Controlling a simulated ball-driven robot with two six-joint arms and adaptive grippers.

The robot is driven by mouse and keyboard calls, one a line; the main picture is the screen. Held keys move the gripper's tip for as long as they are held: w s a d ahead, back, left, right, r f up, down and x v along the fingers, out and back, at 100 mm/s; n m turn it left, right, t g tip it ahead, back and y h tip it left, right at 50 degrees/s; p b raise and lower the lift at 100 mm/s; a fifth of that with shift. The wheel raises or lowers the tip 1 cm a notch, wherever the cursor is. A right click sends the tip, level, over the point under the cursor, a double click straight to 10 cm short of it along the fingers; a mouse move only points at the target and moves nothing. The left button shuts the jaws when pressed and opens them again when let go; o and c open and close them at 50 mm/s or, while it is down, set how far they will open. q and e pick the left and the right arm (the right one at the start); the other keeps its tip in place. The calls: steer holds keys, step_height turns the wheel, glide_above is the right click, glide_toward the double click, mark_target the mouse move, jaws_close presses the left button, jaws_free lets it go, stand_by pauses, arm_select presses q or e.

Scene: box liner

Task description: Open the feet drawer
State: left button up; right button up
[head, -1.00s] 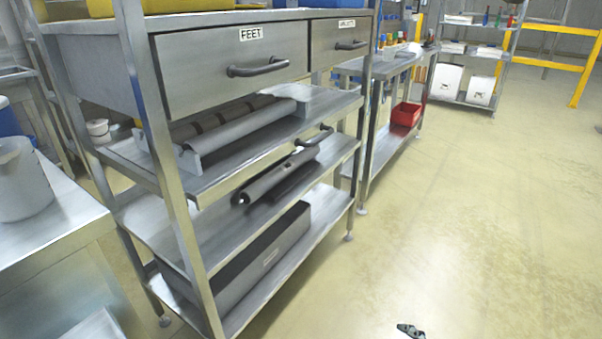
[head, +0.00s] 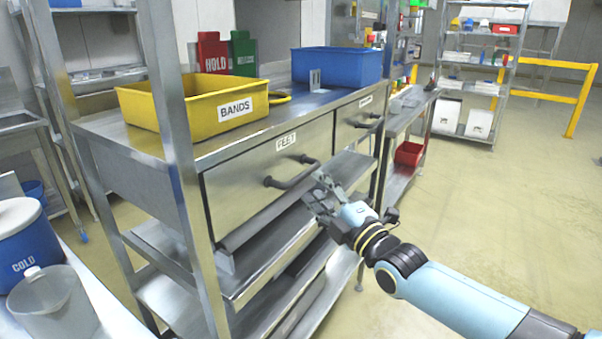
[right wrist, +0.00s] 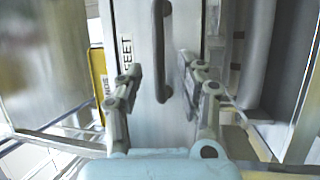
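The feet drawer (head: 250,190) is a grey metal drawer front with a white FEET label (head: 286,141) and a dark bar handle (head: 290,177). It looks closed, its front roughly in line with the drawer to its right. My right gripper (head: 318,192) is open near the right end of this handle. In the right wrist view the handle (right wrist: 159,50) runs lengthwise between the two open fingers of my right gripper (right wrist: 160,75); I cannot tell whether either finger touches it. The FEET label (right wrist: 127,50) shows beside the left finger. My left gripper is out of view.
A second drawer (head: 352,125) with its own handle is to the right. A yellow BANDS bin (head: 190,110) and a blue bin (head: 335,68) stand on top. Lower shelves sit beneath the drawers. The floor to the right (head: 500,200) is clear.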

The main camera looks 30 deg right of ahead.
mark_target(304, 171)
steer(key=w, duration=0.2)
steer(key=w+r, duration=0.1)
steer(key=w, duration=0.2)
steer(key=shift+w, duration=0.3)
steer(key=shift+d+r, duration=0.1)
jaws_close()
